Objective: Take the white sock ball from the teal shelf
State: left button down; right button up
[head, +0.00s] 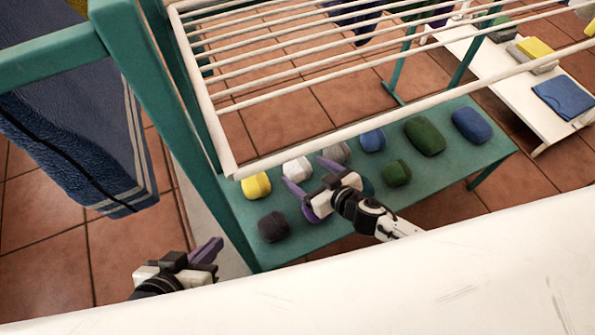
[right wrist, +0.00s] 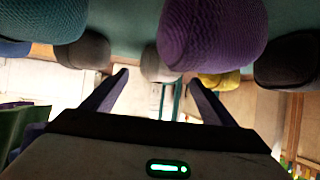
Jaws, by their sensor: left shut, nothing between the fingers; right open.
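The white sock ball (head: 297,167) sits on the teal shelf (head: 460,152), partly behind my right gripper in the head view. My right gripper (head: 304,172) is open above the shelf, its purple fingers pointing toward the ball. No contact with the white ball is visible. My left gripper (head: 208,250) is shut and empty, left of the shelf.
Yellow (head: 256,186), dark (head: 273,226), grey (head: 337,153), blue (head: 372,140) and green (head: 425,136) balls crowd the shelf. A white drying rack (head: 330,68) overhangs its back. A blue towel (head: 85,140) hangs at left. A white surface (head: 400,290) fills the front.

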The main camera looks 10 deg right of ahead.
aim_at(303, 172)
jog(key=b+x, duration=0.1)
jog(key=x, duration=0.1)
jog(key=f+b+x, duration=0.1)
jog(key=b+x, duration=0.1)
jog(key=x, duration=0.1)
jog(key=shift+s, duration=0.2)
jog(key=shift+w, duration=0.2)
pick_arm(q)
jog(key=shift+w+d+m+h, duration=0.15)
jog(key=shift+d+h, duration=0.1)
jog(key=shift+d, duration=0.2)
jog(key=shift+w+d+m+h, duration=0.15)
jog(key=shift+d+h, duration=0.1)
jog(key=shift+d, duration=0.2)
pick_arm(e)
jog(key=c, duration=1.1)
